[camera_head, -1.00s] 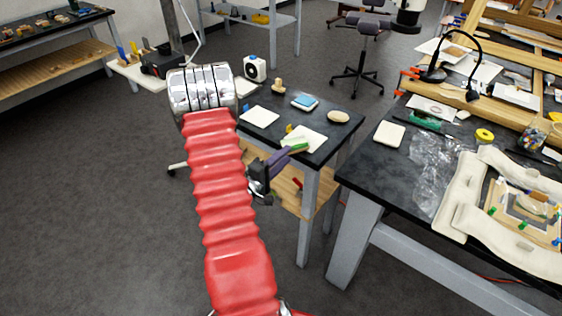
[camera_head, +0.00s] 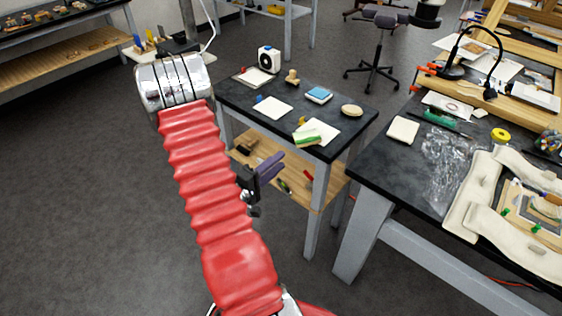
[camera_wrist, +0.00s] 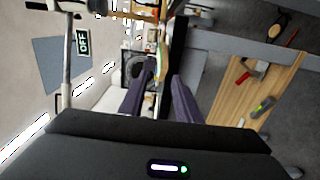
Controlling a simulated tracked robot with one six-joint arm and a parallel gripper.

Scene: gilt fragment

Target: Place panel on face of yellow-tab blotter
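The small panel (camera_head: 307,139), green and pale yellow, lies over the front-left part of a white blotter (camera_head: 323,129) near the dark table's edge. A yellow tab (camera_head: 301,120) shows at that blotter's back-left side. Whether the panel lies wholly within the blotter cannot be told. My gripper (camera_head: 273,166), with purple fingers, is in front of and below the table edge, apart from the panel. In the wrist view, the fingers (camera_wrist: 159,98) stand apart with nothing between them. A thin yellow-green strip, likely the panel, shows beyond them.
The same table (camera_head: 283,127) holds a blue-tab blotter (camera_head: 272,108), a blue-topped block (camera_head: 319,95), an oval cream piece (camera_head: 352,110), a wooden knob (camera_head: 292,77) and a white device (camera_head: 269,58). A lower wooden shelf (camera_head: 270,173) sits beneath. A larger workbench (camera_head: 400,165) stands right.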

